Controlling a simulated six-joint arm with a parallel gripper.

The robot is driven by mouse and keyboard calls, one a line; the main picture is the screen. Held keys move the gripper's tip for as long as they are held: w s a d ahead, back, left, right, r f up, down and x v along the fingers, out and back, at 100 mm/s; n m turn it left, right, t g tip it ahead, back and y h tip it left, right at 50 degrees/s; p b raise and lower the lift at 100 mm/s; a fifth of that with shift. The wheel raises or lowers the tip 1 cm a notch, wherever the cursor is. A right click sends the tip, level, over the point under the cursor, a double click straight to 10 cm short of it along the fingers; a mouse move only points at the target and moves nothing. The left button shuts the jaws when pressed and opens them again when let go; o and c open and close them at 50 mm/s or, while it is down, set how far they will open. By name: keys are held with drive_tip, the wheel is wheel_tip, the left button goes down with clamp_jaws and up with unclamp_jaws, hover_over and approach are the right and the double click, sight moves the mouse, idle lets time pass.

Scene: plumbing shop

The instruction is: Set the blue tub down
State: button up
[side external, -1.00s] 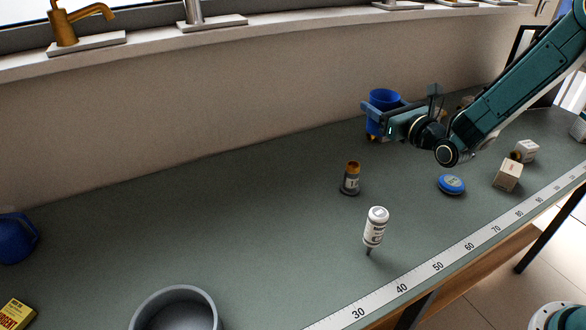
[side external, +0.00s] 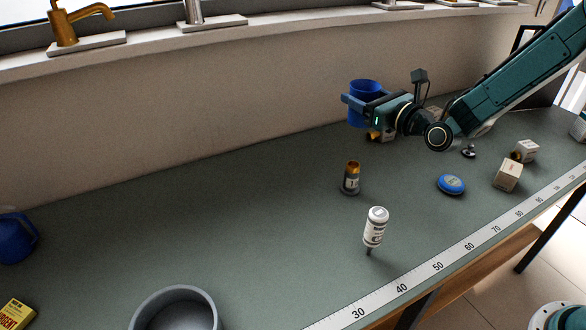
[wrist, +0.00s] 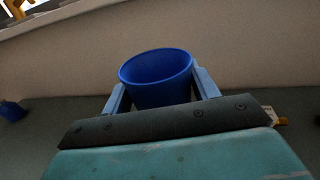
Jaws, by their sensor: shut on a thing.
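The blue tub (side external: 365,87) is upright near the back wall in the side view, at the far end of my arm. My gripper (side external: 360,102) is shut on it, with the fingers on either side of its wall. In the wrist view the tub (wrist: 158,80) shows its open rim and empty-looking inside between my two fingers (wrist: 160,92). The tub appears to be held above the bench; its lower part is partly hidden by my gripper in the side view.
Below and beside the tub sits a small box with orange parts (side external: 381,135). The bench's left middle (side external: 230,210) is clear.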

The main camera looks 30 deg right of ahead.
drive_tip(key=s+a+r+n+g+y, duration=0.1)
drive_tip(key=s+a+n+g+y, duration=0.1)
drive_tip(key=a+n+g+y, duration=0.65)
drive_tip(key=s+a+r+n+g+y, duration=0.15)
drive_tip(key=a+y, duration=0.35)
drive_tip(key=a, duration=0.8)
wheel_tip(320, 180, down, 11)
drive_tip(key=t, duration=0.1)
drive_tip(key=shift+s+h, duration=0.2)
drive_tip(key=shift+h, duration=0.15)
drive_tip(key=shift+f, duration=0.25)
drive_tip(key=shift+f, duration=3.2)
drive_tip(key=shift+f, duration=0.65)
drive_tip(key=o, duration=1)
drive_tip(key=shift+o, duration=0.2)
